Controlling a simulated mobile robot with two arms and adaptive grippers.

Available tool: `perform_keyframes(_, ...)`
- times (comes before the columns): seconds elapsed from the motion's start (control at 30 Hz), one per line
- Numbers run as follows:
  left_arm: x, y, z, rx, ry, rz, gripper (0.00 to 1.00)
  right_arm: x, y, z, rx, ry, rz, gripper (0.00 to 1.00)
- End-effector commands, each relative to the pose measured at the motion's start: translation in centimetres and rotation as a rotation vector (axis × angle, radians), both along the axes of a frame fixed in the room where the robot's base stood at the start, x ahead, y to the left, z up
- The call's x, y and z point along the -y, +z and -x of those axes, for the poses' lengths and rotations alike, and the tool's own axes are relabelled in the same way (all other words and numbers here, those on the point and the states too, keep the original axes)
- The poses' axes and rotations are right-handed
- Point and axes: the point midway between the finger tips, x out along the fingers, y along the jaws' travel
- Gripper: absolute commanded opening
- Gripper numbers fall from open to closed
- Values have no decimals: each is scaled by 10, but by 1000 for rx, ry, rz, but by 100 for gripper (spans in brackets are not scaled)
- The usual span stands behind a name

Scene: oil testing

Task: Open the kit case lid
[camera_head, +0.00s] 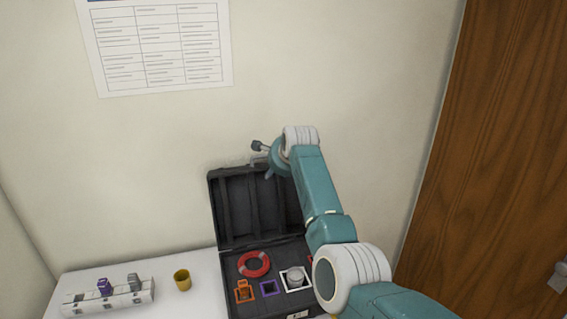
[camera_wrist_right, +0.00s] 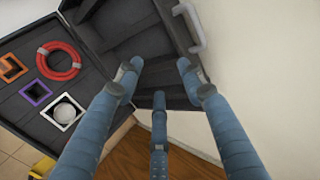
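The black kit case stands on the white table against the wall. Its lid (camera_head: 248,209) is raised upright, with its ribbed inside showing; the lid also shows in the right wrist view (camera_wrist_right: 140,48). The base (camera_head: 232,262) lies flat with its contents exposed. My right gripper (camera_wrist_right: 157,78) is at the lid's upper edge, its fingers spread with nothing held between them. The handle (camera_wrist_right: 189,27) is on the lid's edge, beside the fingers and apart from them. In the head view, my right arm covers part of the lid's right side. My left gripper is not in view.
In the base are a red ring (camera_head: 254,264), an orange frame (camera_head: 244,292), a purple frame (camera_head: 268,288) and a white square piece (camera_head: 296,279). A yellow cup (camera_head: 182,279) and a white rack (camera_head: 108,298) stand left of the case. A wooden door (camera_head: 500,150) is at right.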

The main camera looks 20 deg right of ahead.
Motion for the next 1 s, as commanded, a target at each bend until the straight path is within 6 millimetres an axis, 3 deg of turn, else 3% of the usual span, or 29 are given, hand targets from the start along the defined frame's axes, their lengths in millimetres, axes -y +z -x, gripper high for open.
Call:
perform_keyframes(0.7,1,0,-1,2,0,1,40,5,75,83,14,-3,-2,39)
perform_keyframes(1.0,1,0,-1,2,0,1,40,5,82,93,12,-2,-1,39)
